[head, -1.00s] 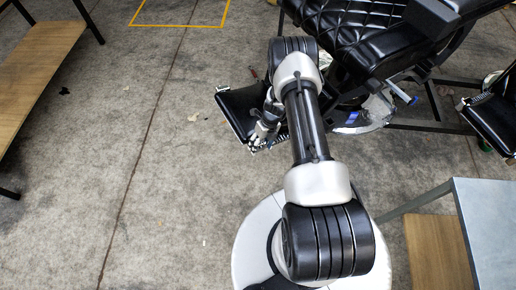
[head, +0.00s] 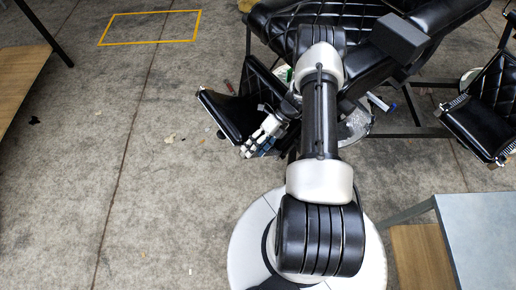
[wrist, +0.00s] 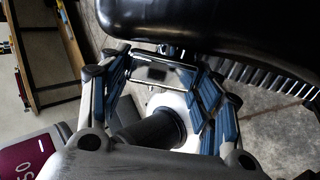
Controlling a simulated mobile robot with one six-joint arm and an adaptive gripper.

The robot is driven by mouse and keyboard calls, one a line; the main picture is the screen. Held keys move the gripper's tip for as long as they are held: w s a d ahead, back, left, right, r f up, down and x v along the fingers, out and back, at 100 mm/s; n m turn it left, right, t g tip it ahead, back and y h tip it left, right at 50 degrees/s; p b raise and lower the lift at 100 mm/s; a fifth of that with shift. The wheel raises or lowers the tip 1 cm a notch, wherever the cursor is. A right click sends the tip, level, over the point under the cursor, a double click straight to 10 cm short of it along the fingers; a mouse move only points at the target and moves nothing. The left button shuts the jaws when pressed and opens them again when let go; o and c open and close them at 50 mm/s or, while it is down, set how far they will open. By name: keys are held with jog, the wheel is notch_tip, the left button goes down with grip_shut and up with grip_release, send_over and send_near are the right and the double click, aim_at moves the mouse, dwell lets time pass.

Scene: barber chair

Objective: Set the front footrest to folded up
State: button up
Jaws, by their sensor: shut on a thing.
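The barber chair (head: 375,45) is black and quilted, at the top of the head view. The front footrest appears to be the black pad (head: 225,112) to the left of my arm, tilted, with a pale metal edge. My gripper (head: 256,146) is at its lower right side in the head view. In the wrist view a large black pad edge (wrist: 230,25) with ribbed trim fills the top. There my gripper (wrist: 165,62) has its blue-padded fingers shut on a part at the footrest, around a small metal plate (wrist: 163,76). The exact contact is partly hidden.
Another black padded piece (head: 484,120) stands at the right. A grey-topped table (head: 478,235) is at the lower right, and a wooden bench (head: 22,62) at the left. The concrete floor between the left bench and the chair is mostly clear.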

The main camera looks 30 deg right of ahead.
jog(key=shift+w+d+r, duration=0.1)
jog(key=shift+w+d, duration=0.15)
jog(key=shift+d, duration=0.1)
jog(key=o, duration=1.2)
jog(key=shift+o, duration=1.4)
jog(key=shift+a, duration=0.1)
jog(key=shift+o, duration=0.2)
jog(key=shift+s, duration=0.1)
jog(key=v, duration=0.7)
jog(key=shift+r, duration=0.15)
